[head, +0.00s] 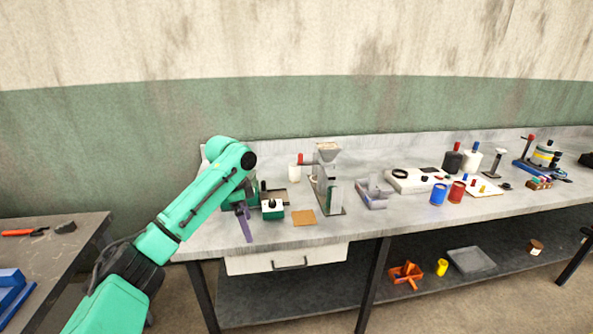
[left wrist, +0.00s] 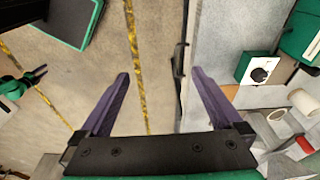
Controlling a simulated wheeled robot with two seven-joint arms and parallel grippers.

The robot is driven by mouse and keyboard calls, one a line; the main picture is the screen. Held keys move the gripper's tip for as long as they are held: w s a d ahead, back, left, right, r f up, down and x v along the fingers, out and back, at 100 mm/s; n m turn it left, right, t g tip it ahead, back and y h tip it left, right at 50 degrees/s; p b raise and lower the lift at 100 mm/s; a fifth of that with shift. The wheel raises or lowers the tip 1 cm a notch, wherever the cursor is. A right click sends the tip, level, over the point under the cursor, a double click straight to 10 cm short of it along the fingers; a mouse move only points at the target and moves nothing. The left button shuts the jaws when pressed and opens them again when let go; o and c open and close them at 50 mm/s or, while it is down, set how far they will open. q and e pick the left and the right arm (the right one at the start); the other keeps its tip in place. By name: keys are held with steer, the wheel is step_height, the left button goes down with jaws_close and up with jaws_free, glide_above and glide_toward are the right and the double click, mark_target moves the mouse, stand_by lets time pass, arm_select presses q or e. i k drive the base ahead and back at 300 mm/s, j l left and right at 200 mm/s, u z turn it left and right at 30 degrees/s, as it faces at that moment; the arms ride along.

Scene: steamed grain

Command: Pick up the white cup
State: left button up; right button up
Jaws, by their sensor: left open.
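A small white cup-like object (head: 294,172) stands at the back of the grey workbench (head: 410,212), left of the grinder-like machine; a red part shows beside its top. My left gripper (head: 246,228) is at the bench's left front, nearer to me and left of the white object, apart from it. In the left wrist view the purple fingers (left wrist: 160,80) are spread with nothing between them. That view shows a white hollow cylinder (left wrist: 303,101) at the right edge, outside the fingers; I cannot tell if it is the same object. My right gripper is not in view.
A green and white device (head: 272,208) stands close right of my left gripper. A brown square pad (head: 304,217) and the machine with a funnel (head: 328,155) lie farther right. A blue cup (head: 438,194) and a red cup (head: 456,192) stand along the bench. A second table (head: 50,250) is at left.

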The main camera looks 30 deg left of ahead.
mark_target(295, 170)
steer(key=i+j, duration=0.15)
steer(key=i, duration=0.25)
steer(key=i+j, duration=0.15)
steer(key=i, duration=0.3)
steer(key=i+j, duration=0.2)
steer(key=i, duration=0.2)
steer(key=i+j, duration=0.15)
steer(key=i, duration=0.25)
